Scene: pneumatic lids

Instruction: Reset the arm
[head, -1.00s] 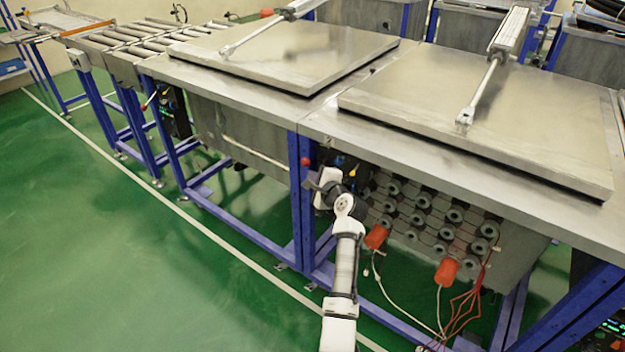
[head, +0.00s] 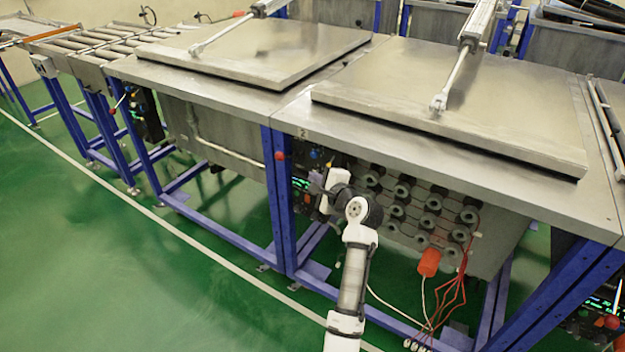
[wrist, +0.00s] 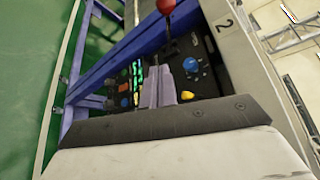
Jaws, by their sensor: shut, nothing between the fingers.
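My arm reaches up from the bottom of the head view, with my gripper (head: 317,190) in front of the control panel under the right-hand station. In the wrist view the fingers of my gripper (wrist: 158,88) are together, with nothing between them. Behind them is the control panel (wrist: 203,50) with a red-ball lever (wrist: 166,6), a blue knob (wrist: 190,64), a yellow knob (wrist: 187,97) and a lit green display. The red ball (head: 280,155) also shows in the head view. I cannot tell the exact gap between fingertips and panel.
Two flat metal lids, left (head: 255,52) and right (head: 465,95), lie down on the tanks, each with a pneumatic cylinder attached. Blue frame legs (head: 284,205) and red cables (head: 450,290) are close to my arm. The green floor (head: 100,270) at left is clear.

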